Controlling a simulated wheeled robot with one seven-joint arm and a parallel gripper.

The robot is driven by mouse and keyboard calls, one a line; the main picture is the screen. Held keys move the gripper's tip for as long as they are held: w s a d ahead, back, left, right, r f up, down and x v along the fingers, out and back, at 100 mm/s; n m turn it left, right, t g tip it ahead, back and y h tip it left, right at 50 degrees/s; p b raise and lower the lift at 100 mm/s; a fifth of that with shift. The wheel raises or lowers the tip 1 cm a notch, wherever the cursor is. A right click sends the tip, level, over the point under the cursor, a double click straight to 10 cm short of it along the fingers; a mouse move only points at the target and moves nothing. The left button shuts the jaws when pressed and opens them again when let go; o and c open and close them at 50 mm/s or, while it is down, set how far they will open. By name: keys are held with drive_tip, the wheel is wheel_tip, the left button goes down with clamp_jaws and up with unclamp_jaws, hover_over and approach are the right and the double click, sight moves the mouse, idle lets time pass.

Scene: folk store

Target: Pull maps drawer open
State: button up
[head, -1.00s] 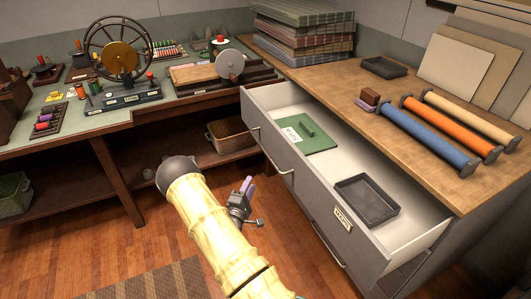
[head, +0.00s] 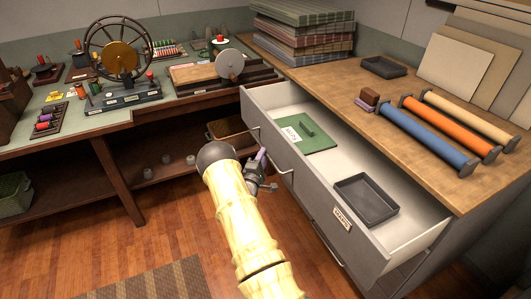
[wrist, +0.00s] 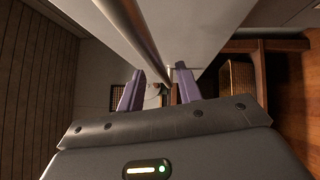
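The open upper drawer (head: 318,190) of the grey cabinet sticks out, with a small label (head: 343,218) on its front, too small to read surely. Its bar handle (head: 279,163) is at the left of the front. Inside lie a green board (head: 308,143) with a white tag and a dark tray (head: 367,199). My gripper (head: 259,158) is beside this handle. In the wrist view its purple fingers (wrist: 160,74) are apart, with a metal bar (wrist: 135,32) running toward the space between them. I cannot tell whether the bar is between them.
A second handle (head: 326,243) is on the cabinet front below. The cabinet top (head: 345,92) holds stacked boxes, rolls and a tray. A workbench (head: 110,126) with tools stands at left, and a basket (head: 228,131) is beneath it.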

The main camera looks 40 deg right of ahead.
drive_tip(key=shift+x, duration=1.5)
clamp_jaws()
